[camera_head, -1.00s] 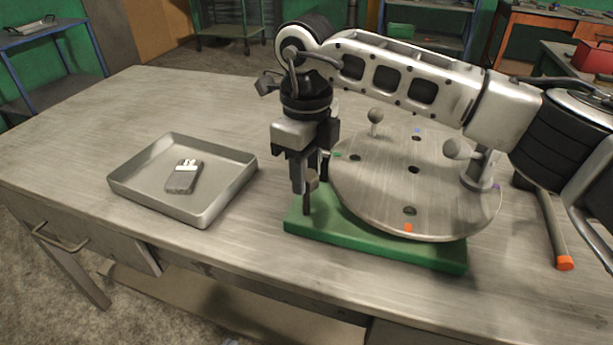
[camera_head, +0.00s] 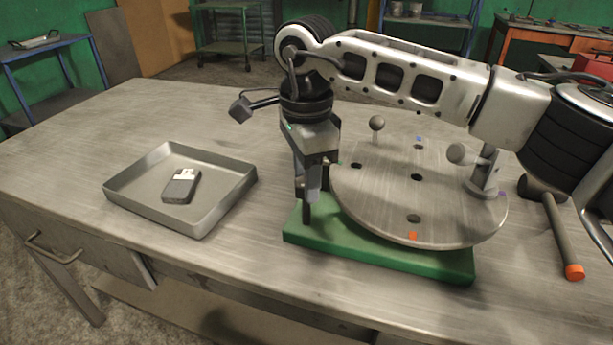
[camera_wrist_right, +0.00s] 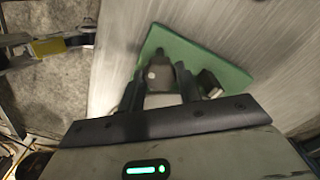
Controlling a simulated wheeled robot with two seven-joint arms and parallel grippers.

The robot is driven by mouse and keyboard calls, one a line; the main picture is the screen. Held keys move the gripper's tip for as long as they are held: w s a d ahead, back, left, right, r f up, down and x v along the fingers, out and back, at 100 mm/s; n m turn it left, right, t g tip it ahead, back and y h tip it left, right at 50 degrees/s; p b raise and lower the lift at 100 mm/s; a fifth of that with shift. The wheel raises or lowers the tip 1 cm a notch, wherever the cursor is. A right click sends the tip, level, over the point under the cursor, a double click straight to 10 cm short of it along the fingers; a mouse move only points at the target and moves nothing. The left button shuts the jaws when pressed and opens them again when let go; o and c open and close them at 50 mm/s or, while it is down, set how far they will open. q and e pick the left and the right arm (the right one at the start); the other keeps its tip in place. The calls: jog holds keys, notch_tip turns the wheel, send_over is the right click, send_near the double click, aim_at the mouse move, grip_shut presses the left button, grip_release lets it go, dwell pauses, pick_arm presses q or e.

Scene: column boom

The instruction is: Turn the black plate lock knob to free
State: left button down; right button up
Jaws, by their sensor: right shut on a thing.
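The round grey plate (camera_head: 385,205) with holes and coloured edge marks sits on a green base (camera_head: 375,252). The dark plate lock knob (camera_head: 307,212) stands on the base's left end, beside the plate. My right gripper (camera_head: 311,196) points down over it, shut on it. In the right wrist view the knob (camera_wrist_right: 160,76) shows between the two fingers (camera_wrist_right: 161,92). The fingers partly hide the knob in the head view, and its lock setting cannot be read. My left gripper is not in view.
A ball-topped post (camera_head: 376,124) and a ball-ended lever (camera_head: 463,154) rise at the plate. A grey tray (camera_head: 233,192) at left holds a small dark block with a white end (camera_head: 181,186). An orange-tipped bar (camera_head: 560,238) lies at right. The table between tray and base is clear.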

jog(key=shift+r+n, duration=0.15)
jog(key=shift+n, duration=0.35)
dwell(0.3)
jog(key=o, duration=1)
notch_tip(320, 180, up, 16)
jog(key=shift+p, duration=0.35)
